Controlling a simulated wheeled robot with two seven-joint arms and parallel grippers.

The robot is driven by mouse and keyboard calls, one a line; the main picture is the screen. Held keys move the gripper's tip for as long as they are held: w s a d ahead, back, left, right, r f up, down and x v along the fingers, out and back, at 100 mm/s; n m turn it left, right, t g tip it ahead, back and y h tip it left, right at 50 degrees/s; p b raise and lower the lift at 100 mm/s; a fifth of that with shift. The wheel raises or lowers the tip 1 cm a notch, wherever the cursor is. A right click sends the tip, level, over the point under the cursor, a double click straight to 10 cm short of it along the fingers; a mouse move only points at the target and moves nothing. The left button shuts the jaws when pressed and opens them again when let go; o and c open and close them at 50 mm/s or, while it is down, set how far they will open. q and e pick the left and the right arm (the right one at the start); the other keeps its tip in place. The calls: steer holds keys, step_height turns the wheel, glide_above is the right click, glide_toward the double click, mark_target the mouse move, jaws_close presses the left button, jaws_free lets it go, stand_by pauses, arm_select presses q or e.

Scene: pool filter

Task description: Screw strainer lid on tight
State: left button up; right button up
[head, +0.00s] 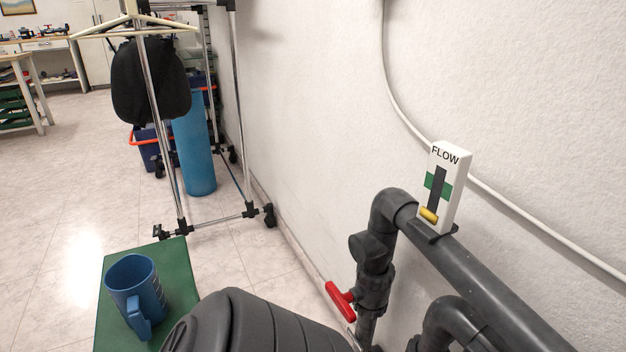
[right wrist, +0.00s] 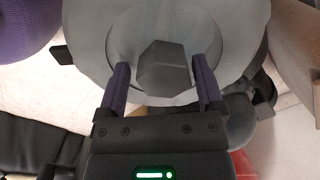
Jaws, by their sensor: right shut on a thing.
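The strainer lid (right wrist: 245,22) fills the upper middle of the right wrist view as a pale grey, round disc. A darker grey, many-sided knob (right wrist: 164,68) stands at its centre. My right gripper (right wrist: 162,80) has its two purple fingers on either side of the knob and is shut on it. Whether the lid sits level or how deep its thread is cannot be seen. Neither the lid nor my right gripper shows in the head view. My left gripper is in neither view.
A blue jug (head: 137,290) stands on a green surface (head: 178,270) beside a dark grey ribbed vessel (head: 262,325). Grey pipes (head: 480,285) run along the wall, with a red valve handle (head: 341,301) and a FLOW indicator (head: 438,187). A metal rack (head: 168,150) stands behind.

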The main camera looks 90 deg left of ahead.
steer(key=m, duration=0.1)
steer(key=f+m, duration=0.1)
steer(key=m, duration=0.1)
steer(key=shift+s+a, duration=0.15)
steer(key=m, duration=0.2)
steer(key=shift+m, duration=0.4)
jaws_close()
steer(key=m, duration=0.5)
steer(key=shift+f+m, duration=0.1)
steer(key=shift+m, duration=0.3)
steer(key=o, duration=1.3)
jaws_free()
steer(key=shift+o, duration=0.2)
steer(key=r+p, duration=0.2)
steer(key=r, duration=0.1)
steer(key=r+p, duration=0.1)
steer(key=shift+w+r+p, duration=0.3)
steer(key=shift+w+p, duration=0.1)
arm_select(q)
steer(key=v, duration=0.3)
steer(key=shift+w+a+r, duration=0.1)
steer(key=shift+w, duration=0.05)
arm_select(e)
steer(key=shift+d+f, duration=0.1)
steer(key=shift+d, duration=0.1)
